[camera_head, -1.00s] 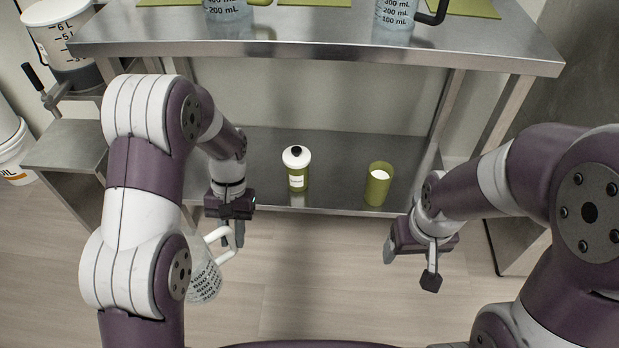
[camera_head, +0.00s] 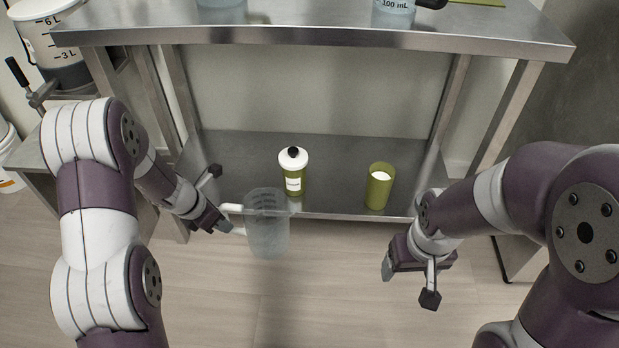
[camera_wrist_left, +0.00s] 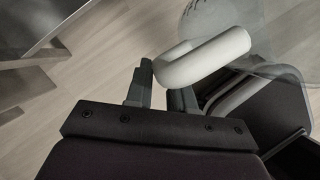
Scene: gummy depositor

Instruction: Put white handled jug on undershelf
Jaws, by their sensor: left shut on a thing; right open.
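The white handled jug (camera_head: 268,228) is a clear measuring jug with a white handle. It hangs upright in front of the undershelf's front edge, above the floor. My left gripper (camera_head: 222,222) is shut on its white handle, which also shows between the fingers in the left wrist view (camera_wrist_left: 205,57). The undershelf (camera_head: 235,155) is a grey metal shelf below the table top. My right gripper (camera_head: 408,283) is open and empty, in front of the undershelf's right end.
The shelf's left part is clear. The table top (camera_head: 310,30) overhangs it, with jugs on it. A large bucket (camera_head: 45,35) is at left.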

